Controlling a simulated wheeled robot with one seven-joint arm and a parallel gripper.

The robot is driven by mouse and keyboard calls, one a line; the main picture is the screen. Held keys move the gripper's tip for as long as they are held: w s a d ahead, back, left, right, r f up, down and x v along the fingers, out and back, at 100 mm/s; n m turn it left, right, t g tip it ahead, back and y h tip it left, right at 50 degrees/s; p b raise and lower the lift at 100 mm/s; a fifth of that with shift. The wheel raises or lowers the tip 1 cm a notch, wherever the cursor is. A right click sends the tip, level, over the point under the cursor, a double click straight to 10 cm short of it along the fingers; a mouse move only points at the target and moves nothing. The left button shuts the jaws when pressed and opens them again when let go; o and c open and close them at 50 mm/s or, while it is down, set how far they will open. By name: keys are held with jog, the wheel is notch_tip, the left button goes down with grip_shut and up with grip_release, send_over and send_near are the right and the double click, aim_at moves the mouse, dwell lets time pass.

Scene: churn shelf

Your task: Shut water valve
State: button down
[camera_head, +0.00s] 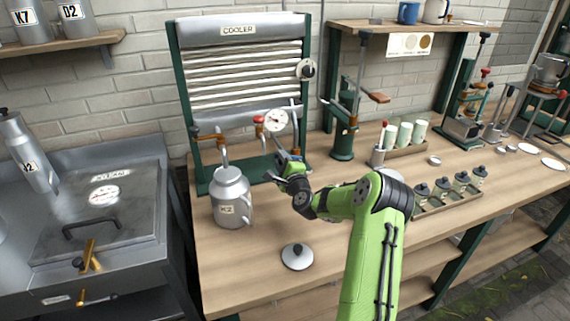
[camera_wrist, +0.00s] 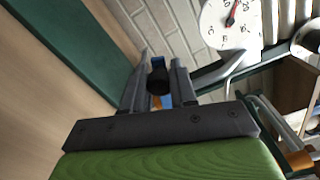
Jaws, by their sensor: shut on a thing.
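The cooler (camera_head: 245,75) is a ribbed metal panel in a green frame, standing at the back of the wooden bench. My gripper (camera_head: 281,160) is at the lower right of the cooler, near its green base. In the wrist view, my gripper's two fingers (camera_wrist: 160,65) are shut on a small dark handle with blue and orange parts (camera_wrist: 157,78), apparently the water valve. Most of the valve's body is hidden by my fingers and palm, and its turn angle cannot be told.
A milk can marked K2 (camera_head: 231,198) stands left of my gripper, with a loose lid (camera_head: 297,256) in front. A round gauge (camera_head: 276,120) and a red knob (camera_head: 259,121) are above my gripper. A green hand press (camera_head: 343,130) stands to the right.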

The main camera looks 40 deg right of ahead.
jog(key=shift+a+f+n+b, duration=0.15)
jog(key=shift+f+n+b, duration=0.55)
jog(key=shift+n+b, duration=0.35)
jog(key=shift+a+f+n+b, duration=0.1)
jog(key=shift+f+n+b, duration=0.55)
jog(key=shift+n+b, duration=0.35)
jog(key=c, duration=0.9)
grip_release()
jog(key=shift+c, duration=0.2)
jog(key=b+v, duration=0.3)
jog(key=v, duration=1.2)
jog(key=shift+s+a+b, duration=0.2)
jog(key=shift+s+b, duration=0.1)
jog(key=shift+b, duration=0.1)
